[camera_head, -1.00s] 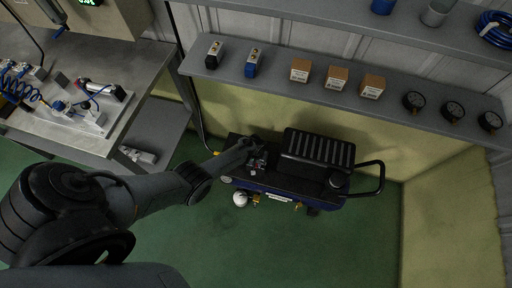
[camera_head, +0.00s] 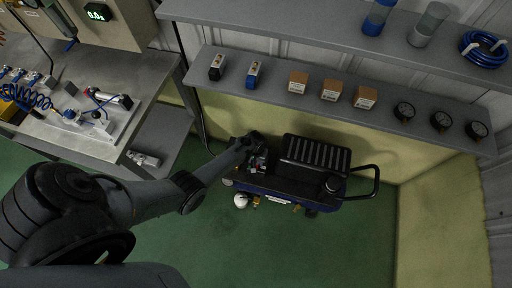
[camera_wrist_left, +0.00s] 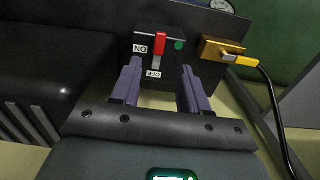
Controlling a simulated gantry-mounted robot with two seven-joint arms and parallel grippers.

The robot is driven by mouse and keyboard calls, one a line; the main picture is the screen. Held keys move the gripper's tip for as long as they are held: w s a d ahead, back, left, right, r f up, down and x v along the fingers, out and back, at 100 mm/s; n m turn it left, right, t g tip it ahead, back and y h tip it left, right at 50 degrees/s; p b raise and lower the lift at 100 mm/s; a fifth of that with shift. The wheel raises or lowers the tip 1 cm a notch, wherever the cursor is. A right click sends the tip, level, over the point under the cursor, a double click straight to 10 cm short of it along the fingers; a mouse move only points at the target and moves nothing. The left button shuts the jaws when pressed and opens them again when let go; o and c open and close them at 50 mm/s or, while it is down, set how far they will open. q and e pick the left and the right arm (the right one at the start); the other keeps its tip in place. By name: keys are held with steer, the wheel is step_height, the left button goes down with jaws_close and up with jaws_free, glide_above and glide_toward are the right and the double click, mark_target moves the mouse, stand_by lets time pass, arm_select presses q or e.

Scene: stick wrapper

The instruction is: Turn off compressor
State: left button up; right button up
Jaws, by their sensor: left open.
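The compressor (camera_head: 284,185) is a dark blue and black machine on the green floor below the shelves. Its switch box shows in the left wrist view, with a red lever (camera_wrist_left: 159,45) between an "ON" label (camera_wrist_left: 141,49) and an "OFF" label (camera_wrist_left: 154,73). The lever's red end points up; which setting it marks I cannot tell. My left gripper (camera_head: 258,165) is at the left end of the compressor. In the left wrist view its two fingers (camera_wrist_left: 161,88) are open, one on each side below the lever, with nothing between them. My right gripper is not in view.
A yellow and brass fitting with a black hose (camera_wrist_left: 232,57) sits right of the switch box. A black handle (camera_head: 374,182) sticks out at the compressor's right. A shelf (camera_head: 320,105) with boxes and gauges hangs above. A metal workbench (camera_head: 130,75) stands at left.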

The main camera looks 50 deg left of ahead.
arm_select(q)
steer(key=shift+r+p, duration=0.45)
steer(key=shift+r, duration=0.95)
